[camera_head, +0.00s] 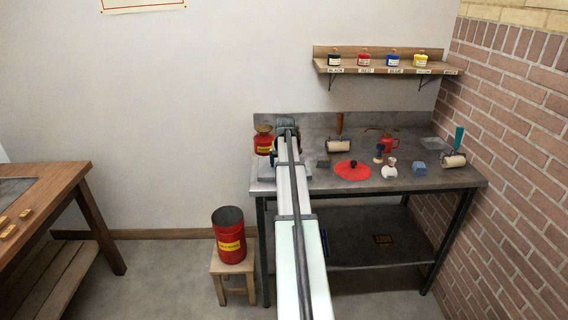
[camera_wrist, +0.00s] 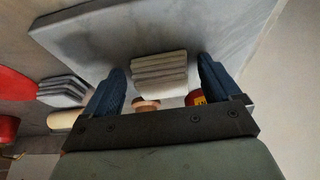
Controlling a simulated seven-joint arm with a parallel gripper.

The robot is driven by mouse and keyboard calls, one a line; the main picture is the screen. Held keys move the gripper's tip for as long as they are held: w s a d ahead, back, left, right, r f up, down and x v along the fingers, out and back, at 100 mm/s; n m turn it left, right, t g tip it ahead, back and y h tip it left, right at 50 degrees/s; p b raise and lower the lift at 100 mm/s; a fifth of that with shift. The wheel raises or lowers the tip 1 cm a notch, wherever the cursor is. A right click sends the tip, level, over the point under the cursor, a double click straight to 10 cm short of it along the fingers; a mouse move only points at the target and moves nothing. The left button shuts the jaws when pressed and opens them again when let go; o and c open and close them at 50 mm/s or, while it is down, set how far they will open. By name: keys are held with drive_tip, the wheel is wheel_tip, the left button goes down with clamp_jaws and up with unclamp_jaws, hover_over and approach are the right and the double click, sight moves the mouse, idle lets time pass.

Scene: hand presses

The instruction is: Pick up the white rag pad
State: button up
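A small stack of off-white pads (camera_wrist: 160,75) shows in the wrist view, probably the white rag pad. It lies at the edge of a grey slab, between the two blue fingers of my gripper (camera_wrist: 160,82). The fingers are open, with a visible gap on each side of the stack. I cannot tell whether they are level with it or still above it. In the head view my arm hides the stack and the fingertips.
A grey pad stack (camera_head: 319,160) sits right of my arm, beside a red disc (camera_head: 352,171) and a roller (camera_head: 339,146). A red can (camera_head: 264,142) stands left of my wrist. A grey slab (camera_wrist: 120,35) lies under the fingers. Bare bench (camera_head: 440,181) shows at the front right.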

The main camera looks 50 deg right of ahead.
drive_tip(key=c, duration=1)
drive_tip(key=shift+r, duration=5)
drive_tip(key=o, duration=0.6)
drive_tip(key=c, duration=0.4)
